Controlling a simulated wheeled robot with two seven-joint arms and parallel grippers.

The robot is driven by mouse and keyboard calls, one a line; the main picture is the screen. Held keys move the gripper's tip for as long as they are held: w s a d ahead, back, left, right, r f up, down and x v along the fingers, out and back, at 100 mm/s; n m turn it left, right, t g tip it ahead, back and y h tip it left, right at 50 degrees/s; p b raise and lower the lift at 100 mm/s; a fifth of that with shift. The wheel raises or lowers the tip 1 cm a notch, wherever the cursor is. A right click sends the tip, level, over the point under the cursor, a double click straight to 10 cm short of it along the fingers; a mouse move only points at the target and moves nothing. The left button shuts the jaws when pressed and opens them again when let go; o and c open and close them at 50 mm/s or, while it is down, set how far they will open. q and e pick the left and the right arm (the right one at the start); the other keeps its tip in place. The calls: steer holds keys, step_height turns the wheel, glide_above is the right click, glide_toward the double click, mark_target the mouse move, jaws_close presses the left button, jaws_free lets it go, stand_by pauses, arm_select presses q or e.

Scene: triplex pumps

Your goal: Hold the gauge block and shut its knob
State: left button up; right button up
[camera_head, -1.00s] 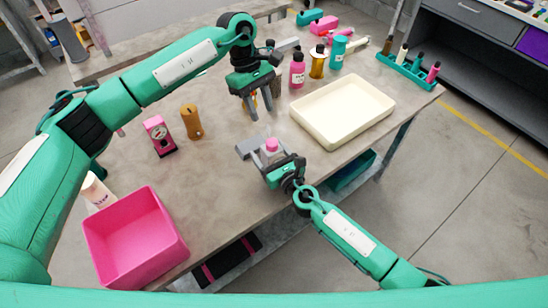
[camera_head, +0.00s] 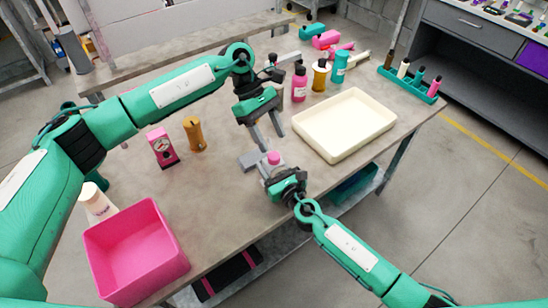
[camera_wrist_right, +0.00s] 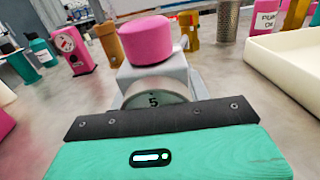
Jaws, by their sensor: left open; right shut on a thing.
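The gauge block is a grey block (camera_head: 252,160) with a pink knob (camera_head: 273,157) on top. It stands on the table near its front edge. In the right wrist view, the pink knob (camera_wrist_right: 148,40) sits above a round dial (camera_wrist_right: 157,98) marked 5. My right gripper (camera_head: 278,174) is shut on the gauge block from the near side; its fingers are largely hidden. My left gripper (camera_head: 270,138) is open and empty, pointing down just above and behind the knob, apart from it as far as I can see.
A cream tray (camera_head: 345,151) lies right of the block. Several bottles, including a pink one (camera_head: 299,84), stand behind. A pink device with a dial (camera_head: 161,147) and a brown cylinder (camera_head: 194,134) stand left. A pink bin (camera_head: 137,282) is at the front left.

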arm_select(q)
steer(key=s+d+n+g+h, duration=0.2)
steer(key=s+n+g+h, duration=0.25)
steer(key=s+n, duration=0.25)
steer(key=m+t+h, duration=0.7)
steer(key=m+t, duration=0.9)
steer(key=m, duration=1.5)
glide_toward(268, 159)
steer(key=x, duration=0.4)
steer(key=shift+w+d+f, duration=0.15)
steer(key=shift+d+f, duration=0.05)
steer(key=shift+d, duration=0.15)
steer(key=shift+x, duration=3.6)
steer(key=shift+w+r, duration=0.1)
steer(key=c, duration=1)
